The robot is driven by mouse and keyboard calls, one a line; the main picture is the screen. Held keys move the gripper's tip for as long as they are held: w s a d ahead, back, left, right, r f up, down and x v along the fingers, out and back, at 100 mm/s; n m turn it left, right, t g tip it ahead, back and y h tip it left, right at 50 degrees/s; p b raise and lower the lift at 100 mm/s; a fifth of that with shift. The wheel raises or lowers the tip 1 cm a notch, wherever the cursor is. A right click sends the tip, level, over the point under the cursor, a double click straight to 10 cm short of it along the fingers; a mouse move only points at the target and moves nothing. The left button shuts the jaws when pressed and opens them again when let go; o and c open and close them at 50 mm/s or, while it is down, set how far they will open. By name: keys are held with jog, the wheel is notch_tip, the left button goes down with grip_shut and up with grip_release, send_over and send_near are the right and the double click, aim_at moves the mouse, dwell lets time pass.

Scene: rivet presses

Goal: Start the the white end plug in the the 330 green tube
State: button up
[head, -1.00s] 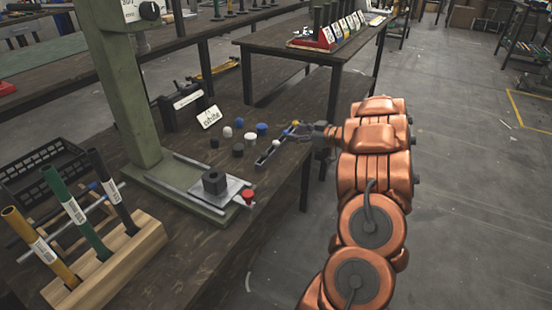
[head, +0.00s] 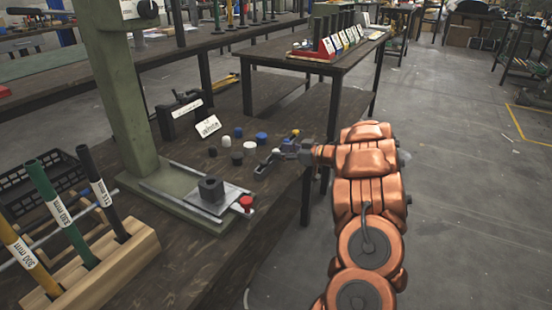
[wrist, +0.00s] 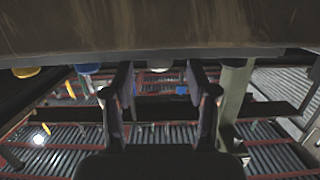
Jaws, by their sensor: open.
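The 330 green tube (head: 62,213) stands upright, slightly tilted, in a wooden rack at the left of the head view, between a yellow and a black tube. White plugs stand on the table in the head view: one (head: 227,141) near the sign and one (head: 250,147) closer to my gripper (head: 278,157). My gripper is open near the table's right edge. In the wrist view its two fingers (wrist: 160,85) are apart, with a white plug (wrist: 160,68) showing beyond, in line with the gap. I cannot tell which white plug this is. Nothing is held.
Blue (head: 262,138) and dark plugs (head: 237,158) stand close by, with a yellow one (head: 295,132) beside my gripper. A green press (head: 125,95) with a black block (head: 211,188) on its base stands between the plugs and the rack (head: 110,274). A white sign (head: 208,126) stands behind.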

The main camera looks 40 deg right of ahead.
jog(key=shift+w+a, duration=0.1)
jog(key=shift+w, duration=0.3)
jog(key=shift+c, duration=0.4)
jog(key=c, duration=0.8)
